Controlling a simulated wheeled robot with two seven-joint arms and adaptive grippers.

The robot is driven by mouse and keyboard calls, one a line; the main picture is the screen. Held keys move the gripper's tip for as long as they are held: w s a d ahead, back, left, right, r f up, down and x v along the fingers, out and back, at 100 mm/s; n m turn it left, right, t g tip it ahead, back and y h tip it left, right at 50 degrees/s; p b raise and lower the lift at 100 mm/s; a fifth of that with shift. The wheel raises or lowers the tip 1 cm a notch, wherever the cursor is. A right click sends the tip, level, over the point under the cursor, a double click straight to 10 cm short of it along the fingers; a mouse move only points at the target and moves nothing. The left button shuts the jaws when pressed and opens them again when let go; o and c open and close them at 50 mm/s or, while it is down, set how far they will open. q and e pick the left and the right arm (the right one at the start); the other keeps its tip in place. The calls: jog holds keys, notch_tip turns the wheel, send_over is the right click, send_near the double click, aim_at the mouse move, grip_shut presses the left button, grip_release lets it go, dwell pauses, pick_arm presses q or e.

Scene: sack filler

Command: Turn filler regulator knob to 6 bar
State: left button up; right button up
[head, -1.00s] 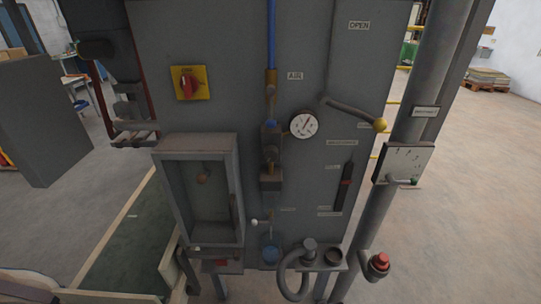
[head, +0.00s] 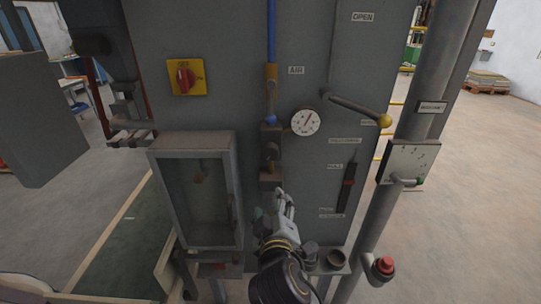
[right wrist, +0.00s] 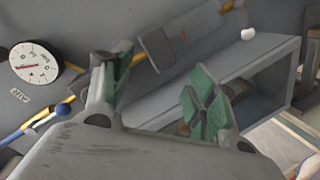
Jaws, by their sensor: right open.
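The air regulator (head: 270,140) is a dark block on the grey cabinet front, below the blue hose. A small blue round part (head: 271,120) at its top looks like the knob. A blue round part also shows at the left of the right wrist view (right wrist: 62,109). The white gauge (head: 305,122) with a red needle sits right of it and shows in the right wrist view (right wrist: 36,62); its reading is too small to tell. My right gripper (head: 272,207) is open and empty, below the regulator and apart from the knob. Its green-padded fingers show in the right wrist view (right wrist: 165,82).
A lever with a yellow ball (head: 385,121) juts out right of the gauge. An open-fronted box (head: 194,190) stands left of my gripper. A red-and-yellow switch (head: 187,78) is at upper left.

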pick_arm(q)
jog(key=shift+w+a+f, duration=0.25)
jog(key=shift+w+f, duration=0.05)
jog(key=shift+w, duration=0.25)
pick_arm(e)
jog(key=s+r+t, duration=0.2)
jog(key=s+r, duration=0.3)
jog(key=r, duration=0.5)
jog(key=shift+r+t, duration=0.35)
jog(key=shift+t, duration=0.05)
jog(key=shift+w, duration=0.15)
